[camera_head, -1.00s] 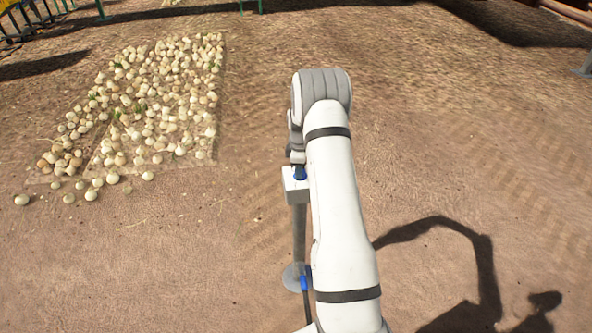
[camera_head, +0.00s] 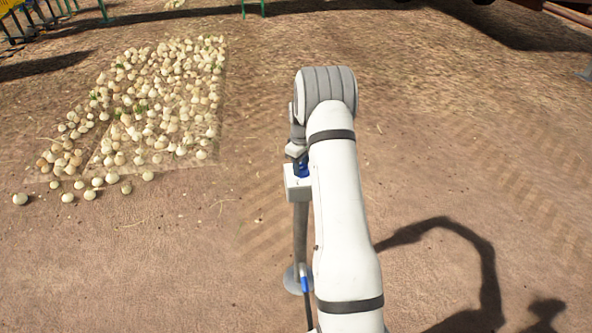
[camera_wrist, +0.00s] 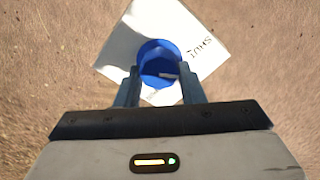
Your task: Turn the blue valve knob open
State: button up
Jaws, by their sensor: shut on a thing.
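The blue valve knob (camera_wrist: 155,52) sits on top of a white box (camera_wrist: 117,48) in the wrist view. The knob has a short pale mark on it, pointing to the right. Dark lettering that seems to read "SHUT" lies on the box face to the right of the knob. My gripper (camera_wrist: 160,74) is shut on the knob, one finger on each side. In the head view the knob (camera_head: 302,168) shows just below my gripper (camera_head: 297,153), partly hidden by my arm. The box (camera_head: 297,189) stands on a grey post.
The post (camera_head: 300,228) rises from a round base (camera_head: 290,280). A blue-handled thing (camera_head: 305,285) stands beside it, partly hidden by my arm. Many onions (camera_head: 150,105) lie on the ground at left. The ground at right is clear.

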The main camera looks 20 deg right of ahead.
jog(key=m, duration=0.1)
jog(key=m+b, duration=0.1)
jog(key=m, duration=0.2)
jog(key=shift+s+d+f+m+b, duration=0.1)
jog(key=shift+d+m+b, duration=0.2)
jog(key=shift+m+b, duration=0.1)
jog(key=m+b, duration=0.1)
jog(key=m, duration=0.3)
jog(key=shift+f+m, duration=0.1)
jog(key=shift+m, duration=0.2)
jog(key=m+b, duration=0.1)
jog(key=m, duration=0.3)
jog(key=shift+s+a, duration=0.1)
jog(key=shift+a+m, duration=0.1)
jog(key=shift+m, duration=2.2)
jog(key=o, duration=0.8)
jog(key=shift+a, duration=0.1)
jog(key=shift+o, duration=1)
